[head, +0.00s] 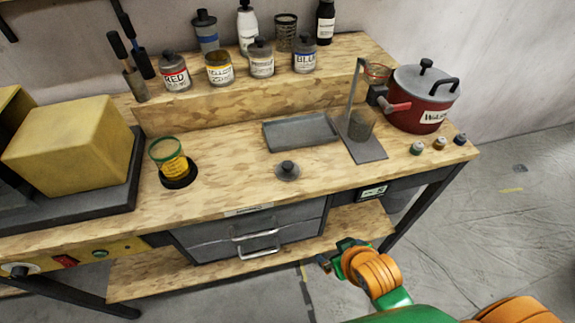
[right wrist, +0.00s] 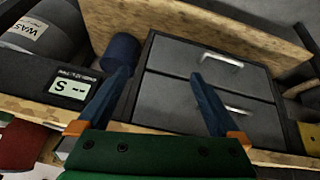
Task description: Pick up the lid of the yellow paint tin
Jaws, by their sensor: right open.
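The yellow paint tin (head: 219,70) stands on the raised back shelf between the red tin and another labelled tin. Its top shows no clear knob. A loose round grey lid (head: 288,171) with a dark knob lies flat on the middle of the bench top, in front of the grey tray. My right gripper (head: 333,256) is open and empty, low in front of the bench and below the lid. In the right wrist view its two blue fingers (right wrist: 160,82) stand wide apart before the drawer front, and the lid is not seen there. My left gripper is out of view.
A glass with yellow paint (head: 172,160) stands left of the lid. The grey tray (head: 300,131), a metal stand (head: 367,149) and a red pot (head: 420,104) are behind and right. Drawers (head: 250,238) sit under the bench edge. The bench around the lid is clear.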

